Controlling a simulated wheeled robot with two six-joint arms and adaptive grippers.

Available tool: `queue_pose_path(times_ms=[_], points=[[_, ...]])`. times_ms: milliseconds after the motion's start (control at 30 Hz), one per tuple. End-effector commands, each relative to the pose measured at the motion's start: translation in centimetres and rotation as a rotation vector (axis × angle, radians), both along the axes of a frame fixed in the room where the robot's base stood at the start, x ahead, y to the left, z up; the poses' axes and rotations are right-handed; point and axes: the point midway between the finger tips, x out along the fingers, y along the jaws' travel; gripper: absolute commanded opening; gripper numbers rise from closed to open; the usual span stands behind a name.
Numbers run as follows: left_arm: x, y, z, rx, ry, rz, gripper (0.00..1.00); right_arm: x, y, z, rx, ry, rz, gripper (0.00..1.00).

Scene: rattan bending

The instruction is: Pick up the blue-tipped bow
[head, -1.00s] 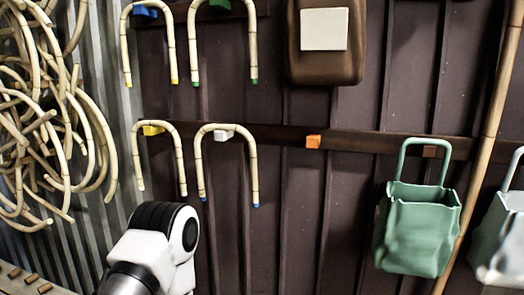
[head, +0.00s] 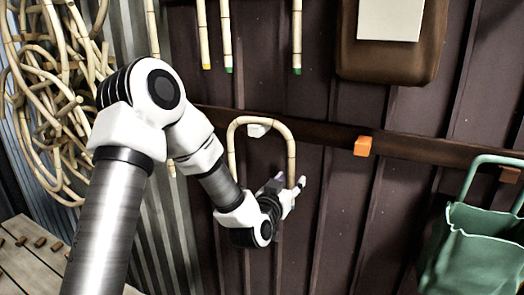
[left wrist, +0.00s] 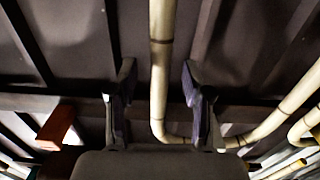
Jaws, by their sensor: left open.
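The bow (head: 262,120), a pale cane arch, hangs on a white peg (head: 258,130) on the dark wall rail. My arm hides the lower end of its left leg, and the gripper obscures the lower right leg, so I cannot clearly make out the blue tips. My left gripper (head: 290,186) is open at the lower part of the bow's right leg. In the left wrist view, the bow's leg (left wrist: 162,50) runs between the two spread fingers (left wrist: 158,80); I cannot tell whether either touches it. My right gripper is not in view.
An orange peg (head: 364,146) sticks out to the right on the rail. A green bag (head: 482,245) hangs at the lower right. Bows with yellow and green tips hang above. Coiled rattan (head: 45,80) is at the left. The wall below the orange peg is clear.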

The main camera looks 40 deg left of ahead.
Motion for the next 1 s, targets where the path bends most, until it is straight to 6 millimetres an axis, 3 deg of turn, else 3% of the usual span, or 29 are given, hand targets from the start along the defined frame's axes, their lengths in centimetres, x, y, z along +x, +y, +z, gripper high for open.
queue_pose_path(times_ms=[133,333,500,1000], points=[[1.9,0.5,0.2,0.001,0.0,0.0,0.5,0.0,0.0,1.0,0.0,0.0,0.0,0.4],[2.1,0.5,0.0,-0.001,0.001,-0.001,0.5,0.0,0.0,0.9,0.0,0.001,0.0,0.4],[2.1,0.5,0.0,-0.001,0.001,-0.001,0.0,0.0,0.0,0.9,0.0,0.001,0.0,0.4],[2.3,0.5,0.7,0.0,-0.001,-0.001,0.0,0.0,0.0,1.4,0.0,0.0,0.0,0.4]])
